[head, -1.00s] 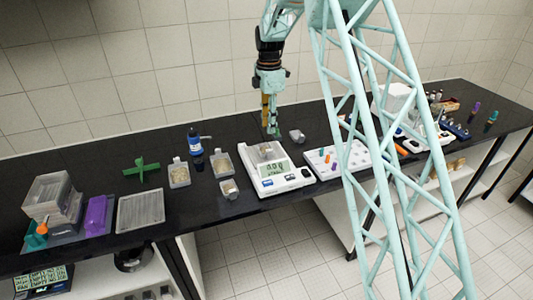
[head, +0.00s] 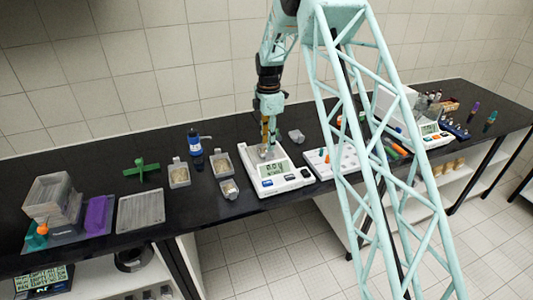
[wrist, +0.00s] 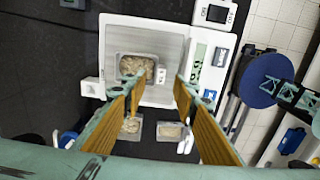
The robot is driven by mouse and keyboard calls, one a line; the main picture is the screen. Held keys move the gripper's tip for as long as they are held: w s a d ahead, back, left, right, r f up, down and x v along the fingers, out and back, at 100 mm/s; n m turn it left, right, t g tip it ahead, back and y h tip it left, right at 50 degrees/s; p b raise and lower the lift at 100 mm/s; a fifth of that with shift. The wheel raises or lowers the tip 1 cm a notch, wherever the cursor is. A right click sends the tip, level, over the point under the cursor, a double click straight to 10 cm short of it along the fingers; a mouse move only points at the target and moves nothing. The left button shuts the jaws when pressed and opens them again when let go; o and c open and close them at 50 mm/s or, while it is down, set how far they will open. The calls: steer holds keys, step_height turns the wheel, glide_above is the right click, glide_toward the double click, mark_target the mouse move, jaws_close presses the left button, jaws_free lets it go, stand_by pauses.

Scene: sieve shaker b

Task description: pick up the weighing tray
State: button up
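A small clear tray with tan granular contents (wrist: 137,68) sits on the pan of the white balance (wrist: 130,32); I take it as the weighing tray. In the head view the balance (head: 283,186) stands near the table's front edge, and my gripper largely hides the tray. My gripper (wrist: 159,84) is open and empty, its two ochre-padded fingers spread over the pan. The tray lies near the left fingertip, not centred between the fingers. In the head view my gripper (head: 266,146) is low over the pan; I cannot tell its exact height.
A blue-capped bottle (head: 194,142) and a green cross-shaped item (head: 141,170) are farther left. A grey scoop-like dish (head: 297,136) is behind the balance.

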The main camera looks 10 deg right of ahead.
steer(key=shift+f, duration=0.1)
stand_by(0.3)
steer(key=shift+d+f+p, duration=0.1)
steer(key=shift+f+p, duration=0.25)
steer(key=shift+f, duration=2.2)
steer(key=shift+c, duration=0.2)
steer(key=c, duration=0.8)
